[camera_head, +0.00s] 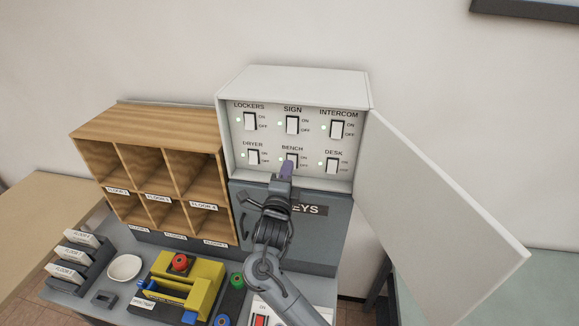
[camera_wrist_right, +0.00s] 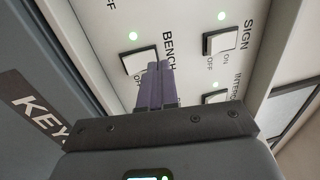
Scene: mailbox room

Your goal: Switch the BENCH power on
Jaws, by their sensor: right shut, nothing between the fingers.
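The switch panel (camera_head: 263,135) is a white box with its door open to the right. It carries labelled rocker switches with green lights. The BENCH switch (camera_head: 291,158) is in the middle of the lower row, and it also shows in the right wrist view (camera_wrist_right: 134,62). My right gripper (camera_head: 286,166) is shut and empty, with its purple fingertips at the lower part of the BENCH switch. In the wrist view the fingertips (camera_wrist_right: 155,82) overlap the switch's edge; I cannot tell if they touch. The switch's position is unclear. My left gripper is not in view.
The open panel door (camera_head: 440,190) juts out to the right. The grey KEYS cabinet (camera_head: 335,222) is below the panel. A wooden pigeonhole shelf (camera_head: 150,130) stands at left. The DRYER (camera_head: 253,157) and DESK (camera_head: 332,166) switches flank BENCH closely. A yellow device (camera_head: 205,285) and white bowl (camera_head: 125,267) sit below.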

